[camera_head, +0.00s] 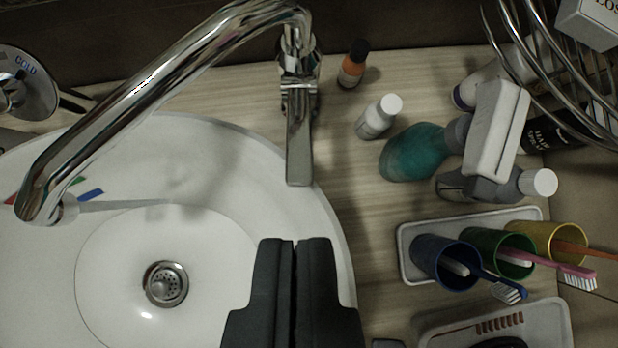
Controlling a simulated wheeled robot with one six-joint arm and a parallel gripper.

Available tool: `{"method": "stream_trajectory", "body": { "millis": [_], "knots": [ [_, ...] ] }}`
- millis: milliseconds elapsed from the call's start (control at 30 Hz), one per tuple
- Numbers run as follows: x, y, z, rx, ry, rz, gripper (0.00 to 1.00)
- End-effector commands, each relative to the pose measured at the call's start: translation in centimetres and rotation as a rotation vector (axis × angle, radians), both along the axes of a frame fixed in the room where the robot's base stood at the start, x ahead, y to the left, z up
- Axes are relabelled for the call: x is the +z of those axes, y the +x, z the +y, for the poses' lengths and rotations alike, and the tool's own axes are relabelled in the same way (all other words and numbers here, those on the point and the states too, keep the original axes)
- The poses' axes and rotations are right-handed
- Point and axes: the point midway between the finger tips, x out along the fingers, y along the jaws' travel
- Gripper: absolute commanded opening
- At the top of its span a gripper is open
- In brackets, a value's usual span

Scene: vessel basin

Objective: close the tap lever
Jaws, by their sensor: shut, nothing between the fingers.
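The chrome tap has a long spout (150,100) that reaches left over the white basin (330,230). Its flat tap lever (299,150) sticks out from the tap body towards me, over the basin's rim. A thin pale streak (125,205) runs right from the spout's end; it looks like water, but I cannot be sure. My gripper (296,242) is shut and empty, at the bottom centre of the view. In the picture its fingertips are just below the lever's free end, with a visible gap between them.
A tray (405,240) holds cups with toothbrushes. A wire rack (575,100) is at upper right. The basin's drain (166,284) is at lower left.

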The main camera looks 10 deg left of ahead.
Motion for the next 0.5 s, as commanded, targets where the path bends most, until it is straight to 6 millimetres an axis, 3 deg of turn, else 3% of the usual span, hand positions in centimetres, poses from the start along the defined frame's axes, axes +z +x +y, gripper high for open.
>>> {"method": "stream_trajectory", "body": {
  "millis": [500],
  "knots": [
    [-7.1,3.7,2.1,0.001,0.0,0.001,0.0]
  ]
}}
